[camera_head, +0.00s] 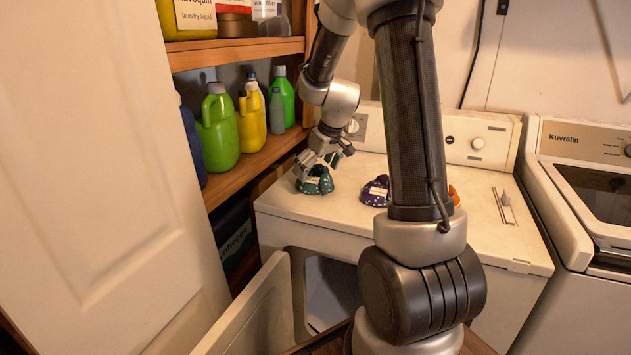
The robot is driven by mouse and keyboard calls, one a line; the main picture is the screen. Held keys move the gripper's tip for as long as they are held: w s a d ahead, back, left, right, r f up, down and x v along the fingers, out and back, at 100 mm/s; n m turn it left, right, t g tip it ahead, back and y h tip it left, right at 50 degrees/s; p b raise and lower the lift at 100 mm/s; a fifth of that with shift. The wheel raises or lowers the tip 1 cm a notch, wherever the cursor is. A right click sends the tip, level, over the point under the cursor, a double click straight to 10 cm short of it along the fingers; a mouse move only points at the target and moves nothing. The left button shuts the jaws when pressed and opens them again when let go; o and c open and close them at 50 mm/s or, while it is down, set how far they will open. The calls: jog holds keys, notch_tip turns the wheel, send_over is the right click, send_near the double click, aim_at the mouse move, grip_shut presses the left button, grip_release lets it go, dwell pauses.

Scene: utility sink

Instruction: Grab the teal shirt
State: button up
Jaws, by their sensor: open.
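A crumpled teal shirt (318,184) with a pale pattern sits on the left part of the white dryer top (292,203). My gripper (318,172) is right at the teal shirt, reaching down from above. Its fingers are open and cover part of the cloth from this view. I cannot tell whether the fingers touch the shirt.
A purple patterned bundle (375,191) lies to the right, and an orange item (454,196) shows behind my arm. A shelf (252,160) with several bottles stands at left. The dryer door (255,318) hangs open below.

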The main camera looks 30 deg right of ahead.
aim_at(314, 174)
jog(key=x, duration=0.3)
jog(key=shift+w+f, duration=0.1)
jog(key=shift+f, duration=0.15)
jog(key=c, duration=0.8)
